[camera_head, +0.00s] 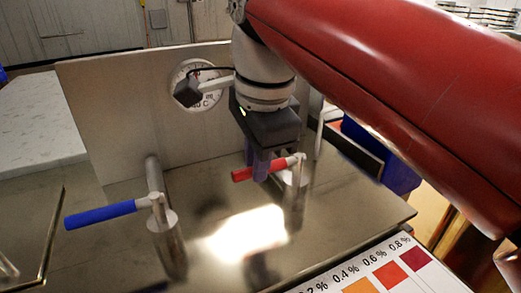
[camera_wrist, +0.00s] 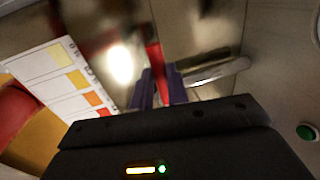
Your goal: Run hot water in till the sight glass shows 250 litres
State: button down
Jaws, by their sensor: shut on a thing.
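A red-handled tap lever (camera_head: 242,174) sits on a metal tap (camera_head: 294,190) right of the middle in the head view. My gripper (camera_head: 258,172) points down and is shut on this red lever. In the wrist view the red lever (camera_wrist: 155,70) shows between the purple fingers of my gripper (camera_wrist: 161,84). A blue-handled tap lever (camera_head: 100,214) on a second metal tap (camera_head: 166,235) stands to the left. No sight glass can be made out in either view.
A round dial gauge (camera_head: 208,100) on the metal back panel (camera_head: 120,110) is partly hidden by my wrist. A colour chart (camera_head: 400,270) lies at the front right. A blue container (camera_head: 395,172) stands at the right. A green button (camera_wrist: 306,132) shows in the wrist view.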

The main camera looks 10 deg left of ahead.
dwell(0.3)
jog(key=c, duration=1.4)
grip_release()
jog(key=shift+o, duration=0.2)
jog(key=shift+r, duration=0.15)
notch_tip(320, 180, up, 7)
jog(key=s+p, duration=0.1)
jog(key=shift+d+r, duration=0.2)
jog(key=shift+d, duration=0.15)
jog(key=shift+s, duration=0.1)
